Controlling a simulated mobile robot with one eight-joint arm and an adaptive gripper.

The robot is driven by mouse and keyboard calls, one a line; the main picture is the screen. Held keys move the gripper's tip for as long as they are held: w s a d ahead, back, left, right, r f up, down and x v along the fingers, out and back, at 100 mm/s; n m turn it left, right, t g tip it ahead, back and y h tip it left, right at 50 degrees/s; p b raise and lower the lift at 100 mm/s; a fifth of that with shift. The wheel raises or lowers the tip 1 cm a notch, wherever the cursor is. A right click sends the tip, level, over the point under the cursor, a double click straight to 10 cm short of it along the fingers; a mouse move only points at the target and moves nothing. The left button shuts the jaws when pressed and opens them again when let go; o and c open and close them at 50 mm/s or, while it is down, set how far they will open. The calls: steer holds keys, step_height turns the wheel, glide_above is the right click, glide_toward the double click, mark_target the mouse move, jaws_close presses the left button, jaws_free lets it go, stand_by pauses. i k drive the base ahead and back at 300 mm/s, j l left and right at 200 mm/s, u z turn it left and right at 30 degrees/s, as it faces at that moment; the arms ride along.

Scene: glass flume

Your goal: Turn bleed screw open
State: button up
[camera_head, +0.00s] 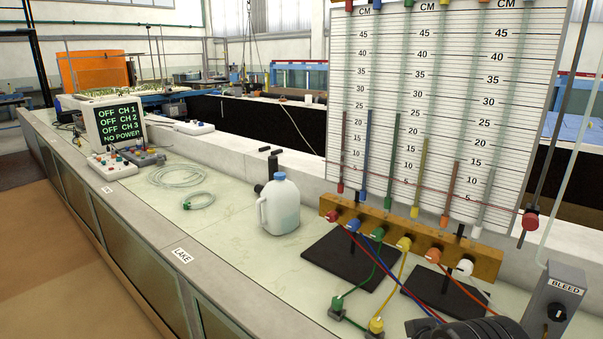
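The bleed screw (557,312) is a dark round knob on the front of a grey box (567,280) at the lower right. The box carries a label reading BLEED (566,286), and a clear tube rises from its top. The knob has a small light mark on it; I cannot tell from this how far it is turned. No gripper fingers show in the head view. A dark ribbed shape (485,328) at the bottom edge, just left of the box, is cut off, and I cannot tell what it is.
A manometer board (430,100) with coloured tubes stands behind a wooden valve bar (410,237). Coloured hoses cross the bench in front of it. A white jug (279,208) stands left of the board. A monitor (118,128) sits farther left.

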mark_target(557, 312)
steer(key=z, duration=1.5)
